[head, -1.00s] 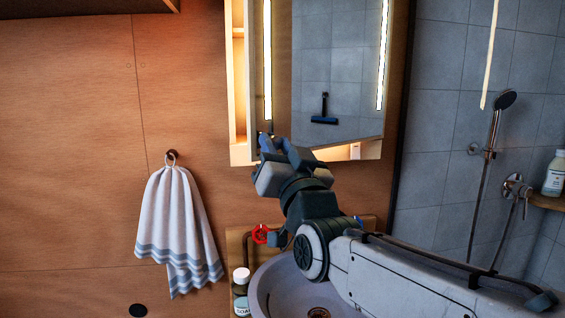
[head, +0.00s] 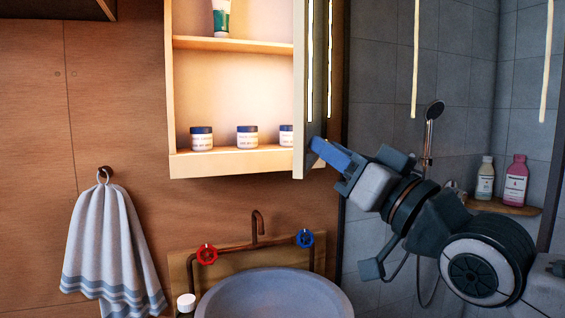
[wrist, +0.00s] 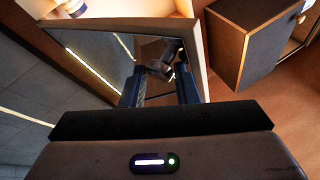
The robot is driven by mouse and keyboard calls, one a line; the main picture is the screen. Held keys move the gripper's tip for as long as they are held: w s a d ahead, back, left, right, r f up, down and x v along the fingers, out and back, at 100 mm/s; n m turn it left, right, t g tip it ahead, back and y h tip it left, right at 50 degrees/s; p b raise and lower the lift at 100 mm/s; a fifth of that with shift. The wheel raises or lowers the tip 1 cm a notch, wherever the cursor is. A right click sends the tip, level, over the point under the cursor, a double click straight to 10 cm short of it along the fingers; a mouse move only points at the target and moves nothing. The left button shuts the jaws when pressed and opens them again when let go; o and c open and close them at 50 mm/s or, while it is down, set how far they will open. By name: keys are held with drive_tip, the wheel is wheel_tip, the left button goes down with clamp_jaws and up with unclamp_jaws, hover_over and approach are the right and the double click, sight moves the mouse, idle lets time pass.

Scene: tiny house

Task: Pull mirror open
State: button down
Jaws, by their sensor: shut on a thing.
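The mirror door (head: 318,80) of the wall cabinet stands swung far out on its right side, seen nearly edge-on in the head view, with lit strips on its face. My gripper (head: 318,150) is shut on the mirror door at its lower free edge. In the wrist view the mirror door (wrist: 115,62) fills the middle, and my gripper's blue fingers (wrist: 160,90) are at its edge, with a reflection of my arm in the glass. The cabinet (head: 230,165) is open, its lit shelves in view.
Several jars (head: 247,137) stand on the bottom shelf and a tube (head: 221,18) on the upper one. Below are a sink (head: 275,295), a tap (head: 257,225) and red and blue knobs. A towel (head: 105,240) hangs left. Bottles (head: 516,182) stand on a corner shelf right.

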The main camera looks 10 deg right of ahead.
drive_tip(key=s+d+n+g+y+b, duration=0.1)
drive_tip(key=d+y, duration=0.1)
drive_tip(key=d, duration=1.3)
drive_tip(key=shift+s+d+r+g+y, duration=0.25)
drive_tip(key=shift+s+g+y, duration=0.05)
drive_tip(key=shift+y, duration=0.1)
drive_tip(key=shift+n, duration=0.3)
drive_tip(key=c, duration=1.3)
unclamp_jaws()
drive_tip(key=shift+w, duration=0.1)
drive_tip(key=shift+o, duration=0.6)
drive_tip(key=shift+w+f, duration=0.15)
drive_tip(key=shift+w, duration=0.2)
drive_tip(key=shift+s, duration=0.15)
